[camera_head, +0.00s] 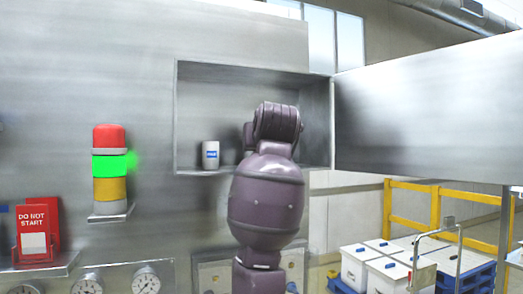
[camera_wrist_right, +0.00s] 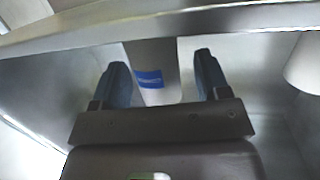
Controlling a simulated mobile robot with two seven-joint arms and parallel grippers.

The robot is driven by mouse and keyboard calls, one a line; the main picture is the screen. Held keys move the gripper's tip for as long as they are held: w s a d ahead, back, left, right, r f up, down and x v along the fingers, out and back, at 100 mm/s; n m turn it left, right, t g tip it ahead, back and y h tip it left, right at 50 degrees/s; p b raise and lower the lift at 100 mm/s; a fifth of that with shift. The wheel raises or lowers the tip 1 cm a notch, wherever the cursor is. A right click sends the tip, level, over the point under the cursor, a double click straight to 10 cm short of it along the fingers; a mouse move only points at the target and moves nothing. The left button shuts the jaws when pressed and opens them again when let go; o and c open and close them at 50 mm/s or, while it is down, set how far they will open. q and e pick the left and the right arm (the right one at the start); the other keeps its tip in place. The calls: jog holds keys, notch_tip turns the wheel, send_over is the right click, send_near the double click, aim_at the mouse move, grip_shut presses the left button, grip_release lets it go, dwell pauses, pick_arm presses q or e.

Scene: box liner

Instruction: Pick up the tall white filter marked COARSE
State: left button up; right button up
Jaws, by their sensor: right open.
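In the right wrist view my right gripper (camera_wrist_right: 160,62) is open. A white filter (camera_wrist_right: 152,58) with a blue label shows between its two fingers, closer to the left finger; I cannot tell whether they touch. The label's words are too small to read. In the head view my right arm reaches into an open wall cabinet, and its hand is hidden behind the arm. A white filter (camera_head: 210,153) with a blue label stands upright in the cabinet, left of my arm. I cannot tell whether it is the one between the fingers. My left gripper is not in view.
The cabinet (camera_head: 205,72) has its door (camera_head: 425,105) swung open to the right. A rounded white thing (camera_wrist_right: 306,65) shows at the right edge of the wrist view. A signal tower (camera_head: 109,165) lit green and a red sign (camera_head: 37,222) are at the left.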

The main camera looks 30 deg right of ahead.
jog(key=c, duration=1)
